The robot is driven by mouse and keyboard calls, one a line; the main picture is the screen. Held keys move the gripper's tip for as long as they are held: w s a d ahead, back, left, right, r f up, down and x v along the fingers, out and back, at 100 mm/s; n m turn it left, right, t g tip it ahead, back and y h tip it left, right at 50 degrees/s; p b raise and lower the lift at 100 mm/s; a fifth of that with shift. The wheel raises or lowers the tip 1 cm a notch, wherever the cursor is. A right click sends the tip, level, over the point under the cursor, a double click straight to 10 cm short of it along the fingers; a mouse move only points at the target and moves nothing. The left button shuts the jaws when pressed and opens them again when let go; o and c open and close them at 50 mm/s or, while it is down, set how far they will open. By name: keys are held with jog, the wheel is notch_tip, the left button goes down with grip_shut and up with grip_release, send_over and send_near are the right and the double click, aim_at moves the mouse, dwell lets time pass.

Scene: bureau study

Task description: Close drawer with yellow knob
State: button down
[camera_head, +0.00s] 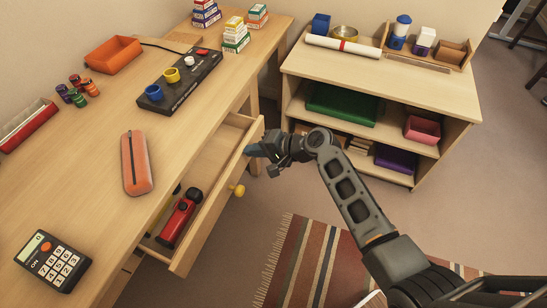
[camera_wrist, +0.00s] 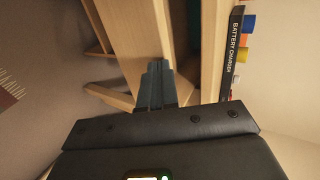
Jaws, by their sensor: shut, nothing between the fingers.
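The wooden drawer (camera_head: 212,222) with the yellow knob (camera_head: 237,190) stands open from the desk in the head view. A red toy car (camera_head: 178,220) lies inside it, with a dark and yellow item partly hidden beside it. My gripper (camera_head: 256,151) is shut and empty at the far end of the drawer front, close to its top edge. I cannot tell whether it touches the wood. In the wrist view my shut fingertips (camera_wrist: 157,72) lie over or against the pale wood of the drawer (camera_wrist: 140,35). The knob does not show in the wrist view.
The desk (camera_head: 100,150) bears an orange pencil case (camera_head: 136,163), a calculator (camera_head: 53,262), a battery charger (camera_head: 180,80) and an orange tray (camera_head: 113,54). A low shelf (camera_head: 380,75) stands to the right. A striped rug (camera_head: 315,262) lies on open floor before the drawer.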

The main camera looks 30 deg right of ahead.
jog(key=w+a, duration=0.1)
jog(key=w, duration=0.1)
jog(key=w+a+b, duration=0.1)
jog(key=w+a, duration=0.1)
jog(key=w, duration=0.1)
jog(key=w+a+b, duration=0.1)
jog(key=w+a, duration=0.1)
jog(key=shift+w+a, duration=0.2)
jog(key=shift+w, duration=0.05)
jog(key=shift+s, duration=0.1)
